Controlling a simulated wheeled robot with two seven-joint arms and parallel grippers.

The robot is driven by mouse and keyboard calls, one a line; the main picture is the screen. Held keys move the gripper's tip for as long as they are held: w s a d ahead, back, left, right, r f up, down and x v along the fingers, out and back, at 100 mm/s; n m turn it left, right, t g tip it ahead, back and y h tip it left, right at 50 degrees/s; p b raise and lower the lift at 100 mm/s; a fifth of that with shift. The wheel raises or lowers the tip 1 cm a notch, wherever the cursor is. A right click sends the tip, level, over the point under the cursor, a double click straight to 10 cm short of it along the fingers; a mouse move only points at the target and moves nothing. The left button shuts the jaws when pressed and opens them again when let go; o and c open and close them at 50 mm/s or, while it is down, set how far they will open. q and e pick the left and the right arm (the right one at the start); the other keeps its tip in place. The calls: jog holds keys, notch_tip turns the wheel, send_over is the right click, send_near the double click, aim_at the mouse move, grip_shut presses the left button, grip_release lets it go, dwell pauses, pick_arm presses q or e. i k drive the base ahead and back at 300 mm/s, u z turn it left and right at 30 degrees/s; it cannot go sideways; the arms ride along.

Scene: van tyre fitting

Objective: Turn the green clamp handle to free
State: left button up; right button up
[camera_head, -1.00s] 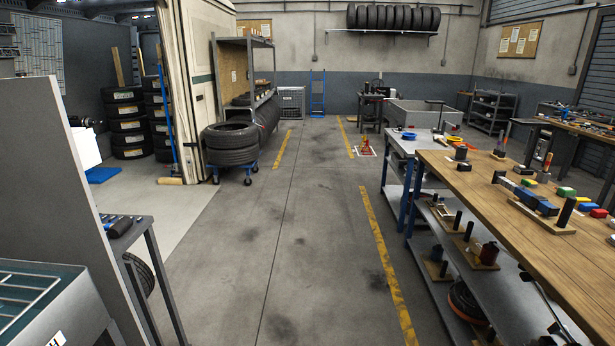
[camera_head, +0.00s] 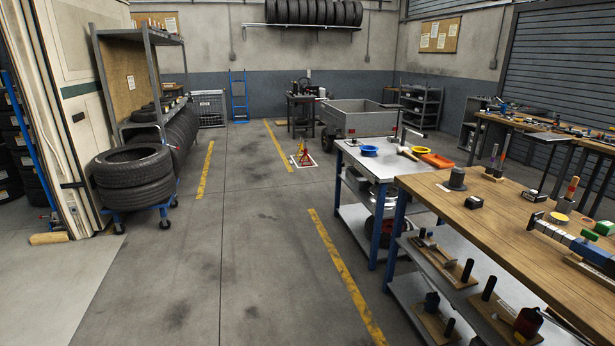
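I cannot make out a green clamp handle for certain. A small green piece (camera_head: 604,228) lies at the right edge of the wooden workbench (camera_head: 480,222), beside a long tool with grey and blue blocks (camera_head: 570,240). The piece is too small to tell what it is. Neither of my grippers shows in this view.
A grey metal table (camera_head: 385,165) with a blue ring (camera_head: 369,150) and orange tray (camera_head: 438,160) adjoins the workbench. A trailer (camera_head: 357,117) and a red jack (camera_head: 304,156) stand behind. Stacked tyres (camera_head: 135,178) stand left. The middle floor is clear.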

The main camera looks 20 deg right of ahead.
aim_at(588, 236)
jog(key=z, duration=0.55)
jog(key=i, duration=1.2)
jog(key=z, duration=1.95)
jog(key=i, duration=1.05)
jog(key=z, duration=0.6)
